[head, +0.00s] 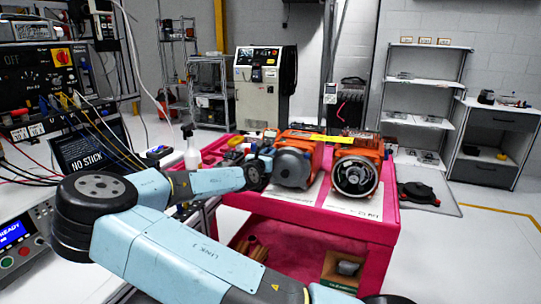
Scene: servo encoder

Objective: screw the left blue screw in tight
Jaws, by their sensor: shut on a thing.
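My arm reaches to the pink cart (325,222), and my gripper (264,153) is at its far end, small and dark beside the left orange servo unit (293,165). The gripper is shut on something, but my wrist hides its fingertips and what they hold. The left unit has a grey round front cover. A second orange servo unit (357,172) to its right has an open round front with a pale ring. I cannot make out any blue screw; the left one is hidden or too small to see.
A control panel with cables (45,85) crowds the left side. A cardboard box (343,268) sits on the cart's lower shelf. The floor at right is mostly clear.

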